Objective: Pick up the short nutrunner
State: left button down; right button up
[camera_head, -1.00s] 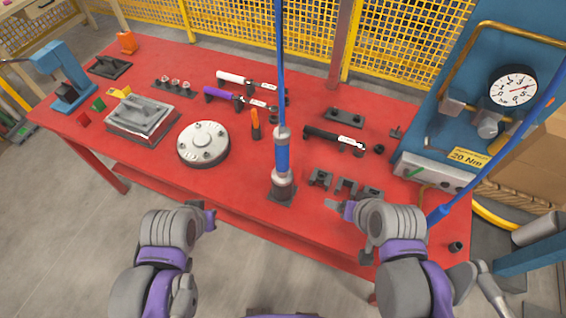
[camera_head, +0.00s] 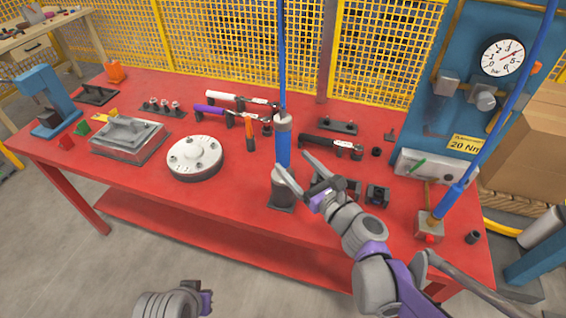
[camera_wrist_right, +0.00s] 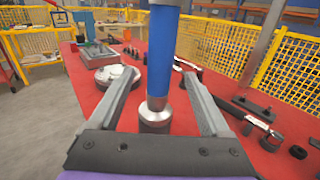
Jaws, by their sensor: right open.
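A blue and grey nutrunner (camera_head: 283,149) stands upright in a dark holder at the table's front middle, with a blue hose rising from it. It appears as a blue cylinder (camera_wrist_right: 161,55) with a silver lower end in the right wrist view. My right gripper (camera_head: 291,161) is open, its two fingers on either side of the nutrunner at its lower part; a gap shows on both sides in the wrist view. A second blue hose tool (camera_head: 452,198) stands at the right on a small block. I cannot tell which is shorter. My left gripper (camera_head: 206,298) is low, in front of the table; its fingers are unclear.
The red table (camera_head: 235,205) carries a round grey cover (camera_head: 195,157), a grey plate part (camera_head: 127,136), and a black wrench (camera_head: 331,145) behind my right gripper. Small black blocks (camera_head: 377,194) stand right of the holder. A blue panel with a gauge (camera_head: 502,56) is at the right.

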aim_at(276, 143)
jog(key=x, duration=0.9)
jog(key=shift+r, duration=0.15)
grip_shut()
dwell(1.1)
